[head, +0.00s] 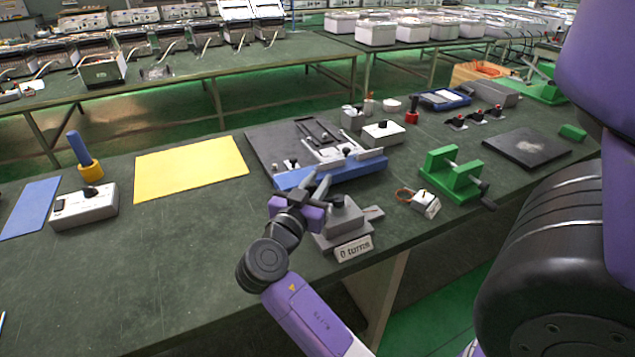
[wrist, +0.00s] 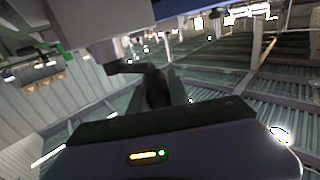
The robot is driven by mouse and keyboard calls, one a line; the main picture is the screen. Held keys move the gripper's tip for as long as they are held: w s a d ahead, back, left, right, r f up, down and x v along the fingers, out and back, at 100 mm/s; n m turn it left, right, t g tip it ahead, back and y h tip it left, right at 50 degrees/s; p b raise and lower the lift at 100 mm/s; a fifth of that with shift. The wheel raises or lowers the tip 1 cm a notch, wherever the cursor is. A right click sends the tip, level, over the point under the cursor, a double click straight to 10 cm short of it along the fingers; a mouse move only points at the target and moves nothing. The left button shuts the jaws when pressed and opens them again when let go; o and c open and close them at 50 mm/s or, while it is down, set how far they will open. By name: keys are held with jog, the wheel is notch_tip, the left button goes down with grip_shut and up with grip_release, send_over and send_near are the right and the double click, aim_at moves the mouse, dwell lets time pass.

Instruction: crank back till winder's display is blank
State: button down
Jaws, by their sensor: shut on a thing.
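The winder (head: 343,222) is a grey block-like device near the front edge of the bench in the head view. A light plate (head: 353,248) on its front reads "0 turns". My gripper (head: 318,186) is at the winder's left side, its purple body partly covering it. In the wrist view a dark crank (wrist: 135,67) juts from a grey body, and its end runs between the fingers of my gripper (wrist: 165,92). The gripper is shut on the crank's handle. The handle itself is mostly hidden by the fingers.
A blue-edged fixture (head: 330,172) stands just behind the winder. A green crank stand (head: 452,176) and a small white tagged part (head: 426,204) are to its right. A yellow mat (head: 190,168) and a grey box with a black knob (head: 84,206) lie left.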

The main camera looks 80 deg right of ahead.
jog(key=shift+t, duration=0.4)
dwell(0.4)
jog(key=shift+a+f+n+t+b, duration=0.1)
jog(key=shift+a+n+t+b, duration=0.15)
jog(key=shift+n+t, duration=0.2)
jog(key=shift+a+f+n+t+b, duration=0.1)
jog(key=shift+n+t+b, duration=0.15)
jog(key=shift+n+t, duration=0.15)
jog(key=shift+a+r+n+t, duration=0.15)
jog(key=shift+n+t, duration=0.25)
jog(key=shift+t, duration=0.3)
jog(key=shift+a+n+t, duration=0.15)
jog(key=shift+n+t, duration=0.2)
jog(key=shift+t, duration=0.3)
jog(key=c, duration=1.2)
grip_release()
jog(key=shift+c, duration=0.2)
jog(key=shift+a, duration=0.1)
